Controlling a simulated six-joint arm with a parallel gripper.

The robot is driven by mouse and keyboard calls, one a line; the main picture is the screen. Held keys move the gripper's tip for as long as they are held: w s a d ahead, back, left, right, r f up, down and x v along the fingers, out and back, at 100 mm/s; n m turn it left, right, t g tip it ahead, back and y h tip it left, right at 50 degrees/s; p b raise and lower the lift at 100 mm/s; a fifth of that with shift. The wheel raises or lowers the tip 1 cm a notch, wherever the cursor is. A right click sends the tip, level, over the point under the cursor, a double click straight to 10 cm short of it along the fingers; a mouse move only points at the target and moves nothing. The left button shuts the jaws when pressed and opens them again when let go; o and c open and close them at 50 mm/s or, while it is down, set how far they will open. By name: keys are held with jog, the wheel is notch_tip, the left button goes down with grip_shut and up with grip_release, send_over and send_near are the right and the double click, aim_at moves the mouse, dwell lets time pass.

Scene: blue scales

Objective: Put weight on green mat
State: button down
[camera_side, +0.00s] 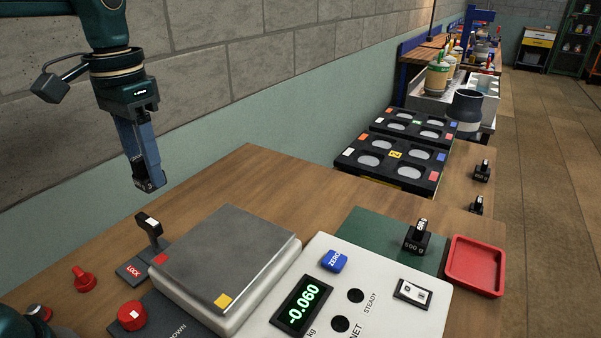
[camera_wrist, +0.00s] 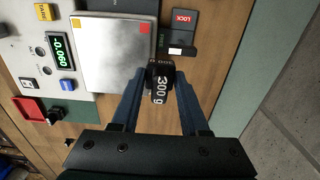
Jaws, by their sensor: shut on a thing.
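My gripper (camera_side: 148,183) hangs in the air at the left, beyond the scale and next to the wall. It is shut on a black weight marked 300 g, which shows between the fingers in the wrist view (camera_wrist: 161,84). The green mat (camera_side: 365,230) lies flat on the bench behind the scale's display panel, far to the right of my gripper. A black weight marked 500 g (camera_side: 416,241) stands at the mat's right part. The panel hides the mat's near edge.
The scale's bare steel plate (camera_side: 226,256) lies between my gripper and the mat; its display (camera_side: 302,304) reads -0.060. A lock lever (camera_side: 150,232) stands up beside the plate. A red tray (camera_side: 475,264) is right of the mat. Two small black weights (camera_side: 482,171) (camera_side: 476,206) stand farther back.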

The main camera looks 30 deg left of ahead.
jog(key=shift+w+a+r, duration=0.15)
jog(key=shift+a+r, duration=0.35)
jog(key=shift+a, duration=0.2)
jog(key=w+d+f, duration=0.1)
jog(key=d+f, duration=0.1)
jog(key=d, duration=0.1)
jog(key=w+d+f, duration=0.1)
jog(key=d+f, duration=0.1)
jog(key=d, duration=0.2)
jog(key=w+d+f, duration=0.1)
jog(key=d+f, duration=0.2)
jog(key=d, duration=0.1)
jog(key=shift+d, duration=0.15)
jog(key=shift+f, duration=1.85)
